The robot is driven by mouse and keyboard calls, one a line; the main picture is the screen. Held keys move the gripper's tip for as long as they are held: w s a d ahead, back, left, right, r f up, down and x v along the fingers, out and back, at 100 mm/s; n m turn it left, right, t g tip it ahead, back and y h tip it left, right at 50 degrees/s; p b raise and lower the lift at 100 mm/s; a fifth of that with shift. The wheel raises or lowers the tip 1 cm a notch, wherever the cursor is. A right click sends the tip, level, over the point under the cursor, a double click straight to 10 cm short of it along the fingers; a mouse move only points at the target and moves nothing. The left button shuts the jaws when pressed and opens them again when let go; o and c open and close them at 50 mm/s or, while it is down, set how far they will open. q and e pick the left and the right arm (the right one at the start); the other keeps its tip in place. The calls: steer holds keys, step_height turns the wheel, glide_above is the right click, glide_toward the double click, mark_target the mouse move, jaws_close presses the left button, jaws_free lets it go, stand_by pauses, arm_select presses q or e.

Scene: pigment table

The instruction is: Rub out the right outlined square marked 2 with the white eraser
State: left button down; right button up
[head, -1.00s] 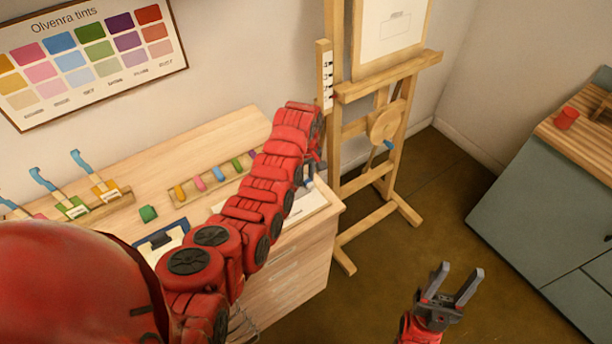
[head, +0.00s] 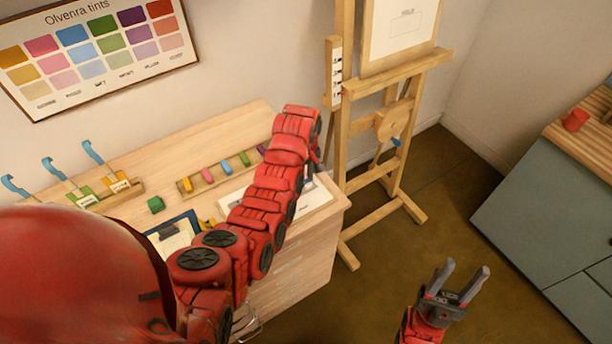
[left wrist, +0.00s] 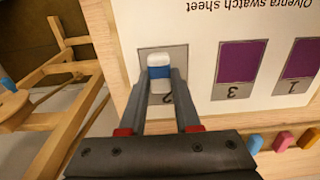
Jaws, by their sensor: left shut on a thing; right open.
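The white eraser (left wrist: 158,58) has a blue sleeve and is between the fingers of my left gripper (left wrist: 159,82), which is shut on it. In the left wrist view it lies over the grey square marked 2 (left wrist: 179,55), on the swatch sheet (left wrist: 202,105). The eraser and fingers cover part of the square and its numeral; I cannot tell whether the eraser touches the paper. In the head view my red arm hides most of the left gripper and part of the sheet (head: 318,198). My right gripper (head: 465,281) is open and empty, low over the floor.
Purple squares marked 3 (left wrist: 238,68) and 1 (left wrist: 300,60) are beside square 2. Coloured sticks sit in a wooden rack (head: 190,189) behind the sheet. An easel (head: 345,150) stands close right of the table.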

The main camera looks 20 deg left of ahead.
arm_select(q)
steer(key=shift+w+d+f+b, duration=0.25)
steer(key=shift+w+d+b, duration=0.25)
steer(key=shift+b, duration=0.3)
steer(key=shift+w+d+r+b, duration=0.1)
steer(key=shift+w+d+b, duration=0.3)
steer(key=shift+w+b, duration=0.2)
steer(key=shift+r, duration=0.1)
steer(key=shift+s+a+r, duration=0.1)
steer(key=shift+a, duration=0.05)
steer(key=shift+s+a+p, duration=0.5)
steer(key=shift+s+a, duration=0.05)
steer(key=shift+s, duration=0.25)
steer(key=shift+s+a, duration=0.2)
steer(key=shift+s, duration=0.1)
